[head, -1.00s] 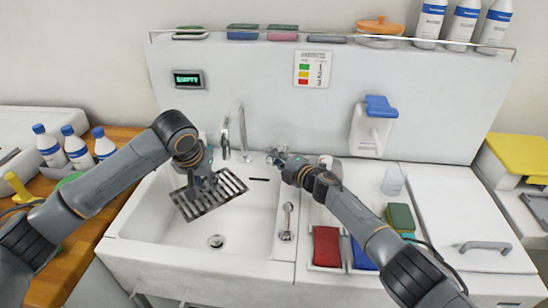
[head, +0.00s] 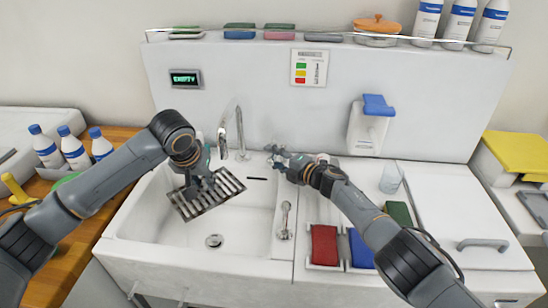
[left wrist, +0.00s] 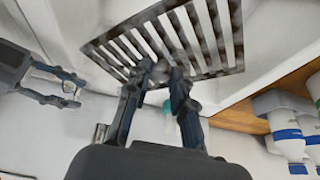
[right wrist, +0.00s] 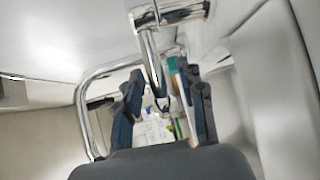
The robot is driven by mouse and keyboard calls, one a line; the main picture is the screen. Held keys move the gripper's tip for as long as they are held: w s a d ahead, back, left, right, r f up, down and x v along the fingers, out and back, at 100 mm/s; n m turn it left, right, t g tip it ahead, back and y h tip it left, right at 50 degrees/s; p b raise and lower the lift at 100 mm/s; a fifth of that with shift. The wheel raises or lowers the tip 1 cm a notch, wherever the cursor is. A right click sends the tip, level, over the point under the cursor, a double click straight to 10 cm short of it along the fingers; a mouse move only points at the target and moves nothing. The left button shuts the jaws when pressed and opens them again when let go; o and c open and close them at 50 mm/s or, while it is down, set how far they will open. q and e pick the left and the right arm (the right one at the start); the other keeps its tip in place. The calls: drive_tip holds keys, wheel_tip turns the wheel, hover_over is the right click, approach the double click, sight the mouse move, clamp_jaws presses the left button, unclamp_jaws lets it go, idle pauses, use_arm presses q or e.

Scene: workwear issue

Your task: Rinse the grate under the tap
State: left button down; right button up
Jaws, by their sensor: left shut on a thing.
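The grate (head: 208,196), a slotted grey metal plate, hangs tilted over the left part of the white sink basin (head: 235,225). My left gripper (head: 201,184) is shut on its edge; the left wrist view shows the grate (left wrist: 180,40) with dark, mottled patches. The chrome tap (head: 240,130) rises behind the grate at the back of the sink; I cannot make out any water. My right gripper (head: 278,158) is at the back of the sink, right of the tap. Its fingers are apart, with chrome tap parts (right wrist: 150,60) ahead of and between them.
A display reading EMPTY (head: 185,79) and a colour chart (head: 309,68) are on the back panel. A dispenser with a blue top (head: 370,125) hangs right. Red (head: 324,245) and blue (head: 361,250) pads lie beside the sink. Bottles (head: 73,148) stand left.

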drive_tip(key=v, duration=1.2)
idle(0.3)
